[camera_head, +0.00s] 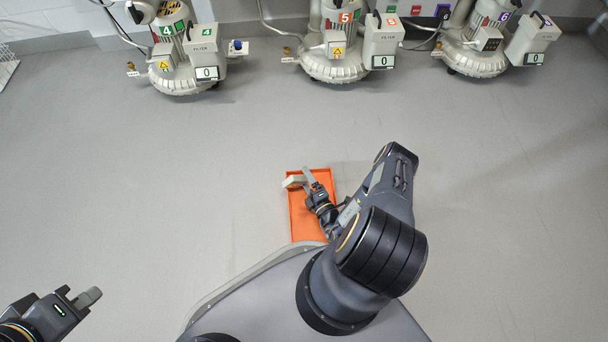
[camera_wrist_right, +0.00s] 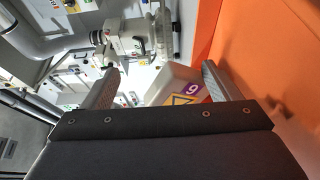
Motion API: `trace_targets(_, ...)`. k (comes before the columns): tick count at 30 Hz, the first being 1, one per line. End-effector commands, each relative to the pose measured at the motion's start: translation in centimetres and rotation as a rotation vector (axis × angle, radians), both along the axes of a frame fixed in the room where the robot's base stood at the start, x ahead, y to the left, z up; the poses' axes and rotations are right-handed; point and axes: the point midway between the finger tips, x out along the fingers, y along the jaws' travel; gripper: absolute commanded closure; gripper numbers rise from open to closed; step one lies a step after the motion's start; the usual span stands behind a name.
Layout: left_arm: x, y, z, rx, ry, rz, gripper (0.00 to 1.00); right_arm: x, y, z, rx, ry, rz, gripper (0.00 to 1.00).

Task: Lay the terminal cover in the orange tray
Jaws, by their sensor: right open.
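The terminal cover (camera_head: 294,181) is a pale beige box at the far left corner of the orange tray (camera_head: 298,222). In the right wrist view the cover (camera_wrist_right: 176,86) shows a purple 6 label and a yellow warning triangle. My right gripper (camera_head: 307,178) is over the tray, its fingers spread. In the right wrist view the cover shows between the fingers, close to the right-hand one and apart from the left-hand one. Whether it rests fully on the tray floor is unclear.
Blowers numbered 4 (camera_head: 180,75), 5 (camera_head: 332,68) and 6 (camera_head: 470,57) stand along the back wall. Blowers 4 and 5 show boxes with yellow triangles; blower 6 shows a dark panel (camera_head: 488,40). The grey floor between them and the tray is clear.

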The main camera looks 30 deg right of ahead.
Motion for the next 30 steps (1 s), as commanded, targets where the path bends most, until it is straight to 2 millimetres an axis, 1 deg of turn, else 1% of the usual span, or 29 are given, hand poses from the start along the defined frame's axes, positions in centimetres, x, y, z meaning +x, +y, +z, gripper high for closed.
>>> trace_targets(1, 0.0, 0.0, 0.7, 0.0, 0.0, 0.0, 1.0, -1.1, 0.0, 0.3, 0.001, 0.001, -0.004, 0.17)
trace_targets(3, 0.0, 0.0, 1.0, 0.0, 0.0, 0.0, 1.0, -2.3, 0.2, 0.3, 0.001, 0.002, -0.003, 0.17)
trace_targets(6, 0.0, 0.0, 1.3, 0.0, 0.0, 0.0, 1.0, -3.6, 0.3, 0.2, 0.0, 0.0, -0.002, 0.17)
trace_targets(9, 0.0, 0.0, 1.5, 0.0, 0.0, 0.0, 1.0, -4.4, 0.4, 0.2, 0.0, -0.001, -0.001, 0.17)
trace_targets(13, 0.0, 0.0, 1.5, 0.0, 0.0, 0.0, 1.0, -4.8, 0.5, 0.1, 0.0, -0.002, 0.0, 0.17)
trace_targets(27, 0.0, 0.0, 1.5, 0.0, 0.0, 0.0, 1.0, -4.7, 0.5, 0.1, -0.001, -0.002, 0.0, 0.17)
trace_targets(30, 0.0, 0.0, 2.1, 0.0, 0.0, 0.0, 1.0, -4.7, 0.5, 0.7, -0.001, -0.002, 0.0, 0.17)
